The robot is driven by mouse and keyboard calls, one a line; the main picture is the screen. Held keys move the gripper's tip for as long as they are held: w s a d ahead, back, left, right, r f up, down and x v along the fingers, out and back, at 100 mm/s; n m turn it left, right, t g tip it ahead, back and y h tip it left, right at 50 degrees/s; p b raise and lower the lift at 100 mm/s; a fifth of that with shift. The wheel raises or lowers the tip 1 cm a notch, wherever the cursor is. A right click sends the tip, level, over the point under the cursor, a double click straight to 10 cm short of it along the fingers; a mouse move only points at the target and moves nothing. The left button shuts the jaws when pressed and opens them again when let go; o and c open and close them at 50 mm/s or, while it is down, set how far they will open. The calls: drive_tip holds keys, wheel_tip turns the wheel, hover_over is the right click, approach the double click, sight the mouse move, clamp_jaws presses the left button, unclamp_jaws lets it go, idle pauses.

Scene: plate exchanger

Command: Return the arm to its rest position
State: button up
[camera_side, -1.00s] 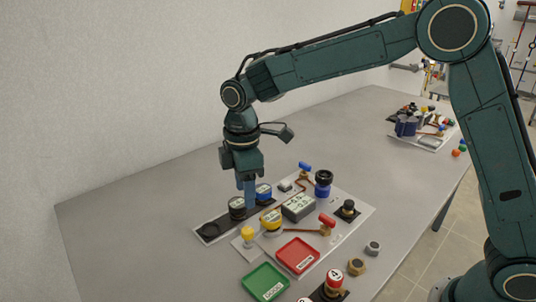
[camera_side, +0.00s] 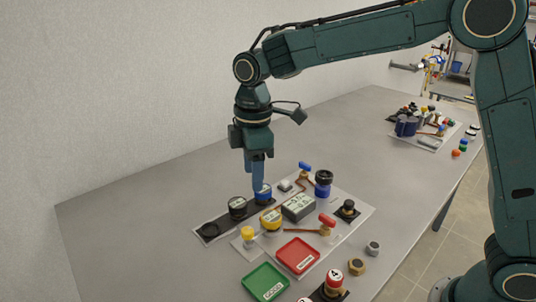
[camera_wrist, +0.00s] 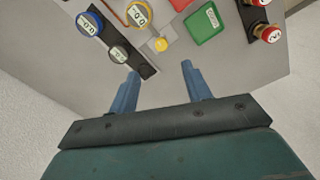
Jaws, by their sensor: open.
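My gripper (camera_side: 258,176) points down above the black rack (camera_side: 225,222) on the left of the board. Its blue fingers are open and apart, with nothing between them in the wrist view (camera_wrist: 160,72). In the side view the fingers overlap the blue canister (camera_side: 264,196); the wrist view shows that canister (camera_wrist: 90,24) away from the fingertips. A black canister (camera_side: 238,208) stands beside it in the rack, and the rack's near end has an empty dark spot.
A red tray (camera_side: 297,255) and green tray (camera_side: 265,282) lie in front. The left of the table is clear; a wall stands behind.

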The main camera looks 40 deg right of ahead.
drive_tip(key=s+d+r+m+t, duration=0.1)
drive_tip(key=s+d+r+m, duration=0.2)
drive_tip(key=s+d+r, duration=0.3)
drive_tip(key=s+d+m+t, duration=0.2)
drive_tip(key=s+d+m, duration=0.2)
drive_tip(key=s, duration=0.6)
drive_tip(key=s+d+m+t, duration=0.2)
drive_tip(key=s+d+m, duration=0.3)
drive_tip(key=s, duration=0.5)
drive_tip(key=shift+s+f+m, duration=0.25)
drive_tip(key=shift+s+m, duration=0.05)
drive_tip(key=shift+m, duration=0.1)
drive_tip(key=shift+o, duration=0.4)
drive_tip(key=shift+d, duration=0.1)
